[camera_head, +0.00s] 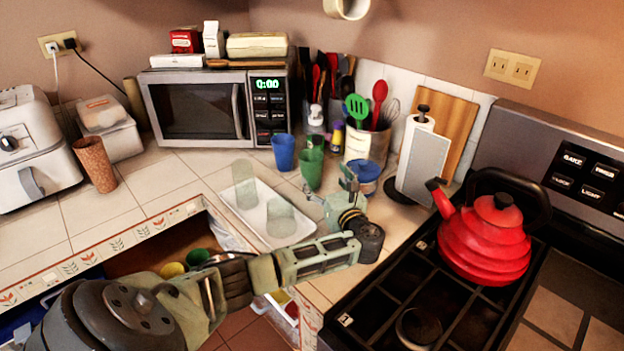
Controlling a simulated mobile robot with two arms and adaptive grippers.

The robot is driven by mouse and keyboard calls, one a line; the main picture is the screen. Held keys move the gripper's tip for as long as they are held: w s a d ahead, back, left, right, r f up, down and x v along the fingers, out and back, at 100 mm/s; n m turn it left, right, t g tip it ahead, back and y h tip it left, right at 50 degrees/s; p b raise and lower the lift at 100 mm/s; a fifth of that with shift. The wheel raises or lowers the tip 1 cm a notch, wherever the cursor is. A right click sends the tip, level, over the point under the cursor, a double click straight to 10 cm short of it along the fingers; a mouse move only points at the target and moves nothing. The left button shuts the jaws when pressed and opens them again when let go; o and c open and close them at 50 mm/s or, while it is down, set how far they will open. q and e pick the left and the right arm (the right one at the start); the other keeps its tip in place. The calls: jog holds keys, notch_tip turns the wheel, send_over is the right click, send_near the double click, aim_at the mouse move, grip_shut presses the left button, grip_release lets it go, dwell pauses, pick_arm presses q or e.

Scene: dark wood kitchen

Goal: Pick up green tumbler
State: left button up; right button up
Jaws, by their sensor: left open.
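A green tumbler (311,171) stands upright on the tiled counter, just right of a blue tumbler (284,152). My left gripper (331,188) is open, in front of and slightly right of the green tumbler in the picture. Its fingers point toward the back of the counter and look empty. I cannot tell whether a finger touches the tumbler; a small gap seems to show. Another green cup (198,257) shows low down beside a yellow cup (172,270), partly hidden by my left arm. My right gripper is out of view.
A white tray (262,190) with two clear glasses lies left of the gripper. A blue bowl (365,172), a utensil crock (366,147) and a paper towel holder (421,160) stand close on the right. A red kettle (484,240) sits on the stove. The left counter has free tile.

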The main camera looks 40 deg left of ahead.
aim_at(316, 169)
pick_arm(q)
jog(key=shift+w+a+r, duration=0.1)
jog(key=shift+w+a, duration=0.1)
jog(key=shift+a, duration=0.25)
jog(key=x, duration=0.3)
jog(key=p+x, duration=0.1)
jog(key=x, duration=0.2)
jog(key=shift+a, duration=0.45)
jog(key=shift+c, duration=0.3)
jog(key=c, duration=1.1)
jog(key=shift+c, duration=0.4)
